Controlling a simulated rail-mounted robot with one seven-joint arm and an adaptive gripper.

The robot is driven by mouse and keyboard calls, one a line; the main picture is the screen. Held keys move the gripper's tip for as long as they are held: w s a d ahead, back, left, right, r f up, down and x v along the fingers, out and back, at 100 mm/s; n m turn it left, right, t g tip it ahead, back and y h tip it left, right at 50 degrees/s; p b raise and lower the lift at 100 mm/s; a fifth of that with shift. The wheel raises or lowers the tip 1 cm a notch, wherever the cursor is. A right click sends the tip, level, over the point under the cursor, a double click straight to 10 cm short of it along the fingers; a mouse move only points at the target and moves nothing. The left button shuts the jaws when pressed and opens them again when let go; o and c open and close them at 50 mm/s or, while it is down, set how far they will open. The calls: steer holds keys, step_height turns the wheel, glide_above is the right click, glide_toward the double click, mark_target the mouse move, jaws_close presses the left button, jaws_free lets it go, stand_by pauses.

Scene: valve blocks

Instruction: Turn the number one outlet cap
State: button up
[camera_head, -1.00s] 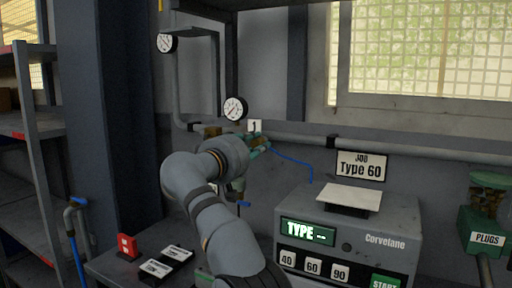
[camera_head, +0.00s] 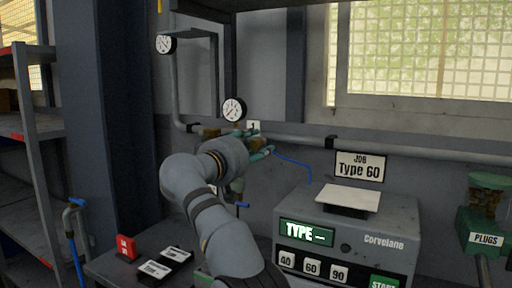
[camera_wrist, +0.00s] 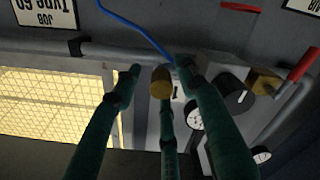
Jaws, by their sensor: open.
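The brass outlet cap (camera_wrist: 162,83) shows in the wrist view, between the teal fingers of my gripper (camera_wrist: 160,75). The fingers are spread around it, with gaps at its sides; whether any finger touches it I cannot tell. The label "1" (camera_head: 253,126) is on the wall just above my gripper (camera_head: 266,150) in the head view, and it partly shows beside the cap in the wrist view (camera_wrist: 177,92). In the head view, my wrist and fingers hide the cap and much of the valve block.
A pressure gauge (camera_head: 234,110) sits above the block, and a pipe (camera_head: 300,140) runs along the wall. A blue hose (camera_head: 293,160) hangs to the right of my gripper. A Corvelane machine (camera_head: 350,235) stands below right. A red-handled valve (camera_wrist: 303,64) shows in the wrist view.

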steer(key=v, duration=1.2)
steer(key=x, duration=1.1)
steer(key=shift+w, duration=0.25)
steer(key=shift+w+d, duration=0.15)
steer(key=shift+w, duration=0.05)
